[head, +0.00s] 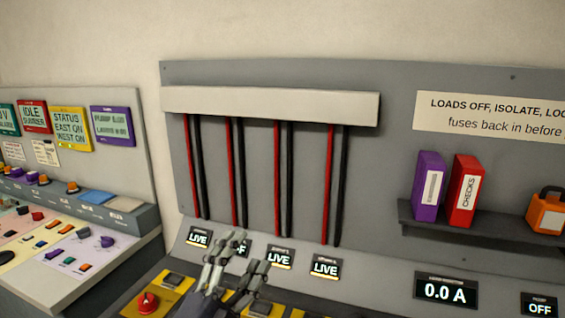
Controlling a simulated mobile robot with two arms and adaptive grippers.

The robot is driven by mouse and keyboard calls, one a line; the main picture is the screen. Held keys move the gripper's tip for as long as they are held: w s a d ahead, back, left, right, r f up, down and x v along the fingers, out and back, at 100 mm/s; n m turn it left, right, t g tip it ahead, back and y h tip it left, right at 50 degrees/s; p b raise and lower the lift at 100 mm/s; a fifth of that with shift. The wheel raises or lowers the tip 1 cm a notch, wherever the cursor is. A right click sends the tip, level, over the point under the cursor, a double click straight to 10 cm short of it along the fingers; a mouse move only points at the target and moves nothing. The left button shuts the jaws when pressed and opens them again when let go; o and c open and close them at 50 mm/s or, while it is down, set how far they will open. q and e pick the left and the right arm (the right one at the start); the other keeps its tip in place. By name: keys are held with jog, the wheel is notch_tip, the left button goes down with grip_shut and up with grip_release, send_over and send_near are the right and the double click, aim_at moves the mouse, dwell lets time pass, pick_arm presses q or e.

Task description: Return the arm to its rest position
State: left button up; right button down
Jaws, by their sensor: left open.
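My left gripper (237,266) shows at the bottom of the head view, with its fingers spread apart and pointing up. Nothing shows between its fingers. It is in front of the sloped grey panel and partly covers the second small display (242,249) in the row, of which only the end of its text shows. My right gripper is not in view.
A console (70,262) with buttons and knobs stands at the left. Red and black cables hang below a pale duct (270,104). A red knob (148,302) sits near my left gripper. A shelf (470,234) at right holds purple and red binders and an orange padlock.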

pick_arm(q)
jog(key=s+a+f+n+g+y, duration=0.3)
jog(key=a+f+n+y, duration=0.25)
jog(key=f, duration=0.45)
jog(key=s+a+f+n+g+y, duration=0.35)
jog(key=a+f+n, duration=0.3)
jog(key=f, duration=0.35)
jog(key=s+a+f+n+g, duration=0.1)
jog(key=s+f+n+g, duration=0.2)
jog(key=s+f+g, duration=0.5)
jog(key=s+a+f+n+g, duration=0.1)
jog(key=s+f+n+g, duration=0.1)
jog(key=s+f, duration=0.8)
jog(key=s+f+g+b, duration=0.1)
jog(key=s+f+b, duration=0.15)
jog(key=f, duration=1.15)
jog(key=s+f+b, duration=0.2)
jog(key=f+b, duration=0.1)
jog(key=f, duration=1.1)
jog(key=s+a+f+g+b, duration=0.1)
jog(key=s+f+b, duration=0.3)
jog(key=s+f, duration=1.2)
notch_tip(320, 180, down, 5)
jog(key=shift+s+a+r+y, duration=0.1)
jog(key=shift+s+a+y, duration=0.3)
jog(key=shift+a, duration=0.35)
